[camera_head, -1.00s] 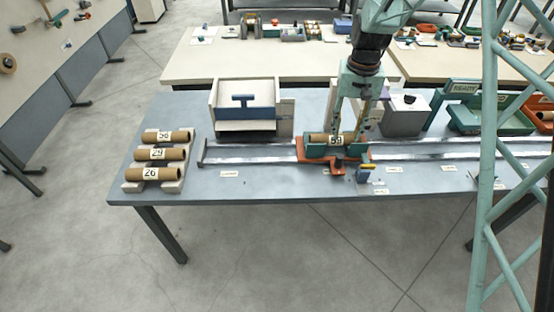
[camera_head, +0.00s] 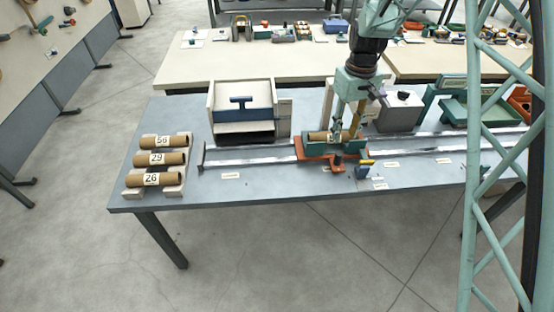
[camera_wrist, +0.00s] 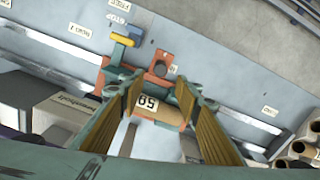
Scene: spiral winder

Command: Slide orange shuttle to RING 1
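The orange shuttle (camera_head: 309,154) sits on the metal rail near the middle of the blue-grey table. Its green cradle (camera_head: 350,150) carries a cardboard tube (camera_head: 318,135) with a number label. An orange bracket with a hole or dark peg (camera_wrist: 160,64) sticks out on the shuttle's front side. My gripper (camera_head: 346,132) points down over the cradle. In the wrist view my gripper's two fingers (camera_wrist: 159,92) stand apart, with the labelled tube (camera_wrist: 158,108) showing between them. Whether the fingertips touch the cradle or the tube I cannot tell.
A yellow-and-blue piece (camera_head: 364,168) stands just right of the shuttle. The rail (camera_head: 250,157) runs both ways, with small labels along its front, too small to read surely. A rack with three tubes (camera_head: 157,158) stands left. A grey-and-blue box (camera_head: 243,108) stands behind the rail.

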